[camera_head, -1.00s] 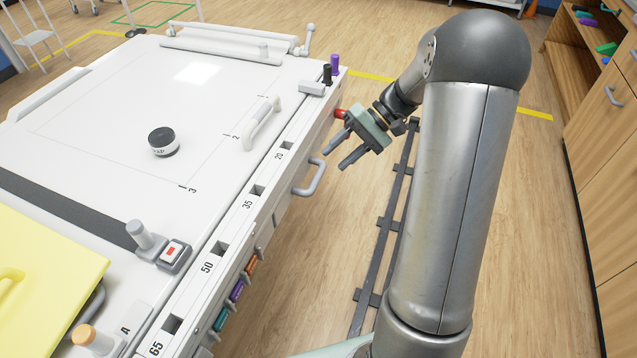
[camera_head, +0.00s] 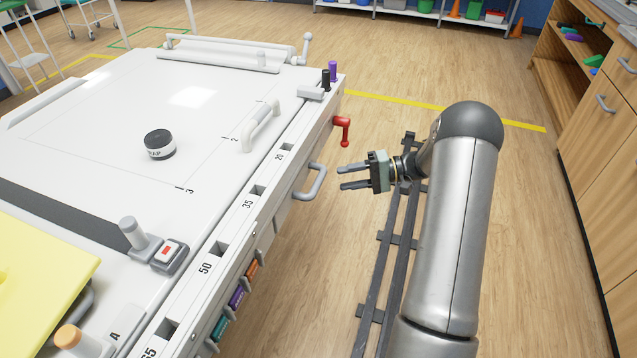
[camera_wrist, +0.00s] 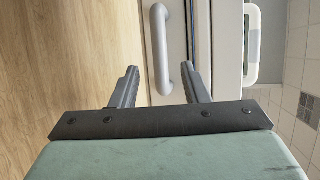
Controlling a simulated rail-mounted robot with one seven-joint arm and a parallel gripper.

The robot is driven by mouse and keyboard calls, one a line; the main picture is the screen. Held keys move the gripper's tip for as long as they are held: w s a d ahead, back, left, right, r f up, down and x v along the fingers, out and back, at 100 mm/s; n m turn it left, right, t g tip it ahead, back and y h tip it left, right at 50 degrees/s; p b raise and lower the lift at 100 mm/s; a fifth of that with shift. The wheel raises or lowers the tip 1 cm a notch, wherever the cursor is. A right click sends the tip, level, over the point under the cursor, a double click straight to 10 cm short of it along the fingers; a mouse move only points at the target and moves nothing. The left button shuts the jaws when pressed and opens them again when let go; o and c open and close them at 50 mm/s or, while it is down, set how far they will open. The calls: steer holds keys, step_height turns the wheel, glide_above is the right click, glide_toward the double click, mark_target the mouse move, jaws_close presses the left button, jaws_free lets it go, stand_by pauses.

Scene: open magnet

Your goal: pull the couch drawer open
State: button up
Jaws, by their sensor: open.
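The couch drawer's grey bar handle (camera_head: 311,183) sticks out from the side of the white couch (camera_head: 110,120), below its top edge. My gripper (camera_head: 340,178) is open and empty, a short way to the right of the handle, its fingers pointing left at it. In the wrist view the handle (camera_wrist: 160,50) stands ahead of and between the two open fingers (camera_wrist: 158,85), nearer the right one. The drawer front (camera_wrist: 203,30) behind it shows only in part. The drawer looks shut.
A red crank (camera_head: 342,132) hangs from the couch side beyond the handle. Coloured items (camera_head: 236,296) sit in holders along the near side. A dark rail (camera_head: 380,270) runs on the floor under my arm. Wooden cabinets (camera_head: 600,130) stand at the right.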

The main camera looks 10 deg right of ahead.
mark_target(318, 183)
steer(key=x, duration=0.8)
steer(key=shift+a, duration=0.2)
jaws_close()
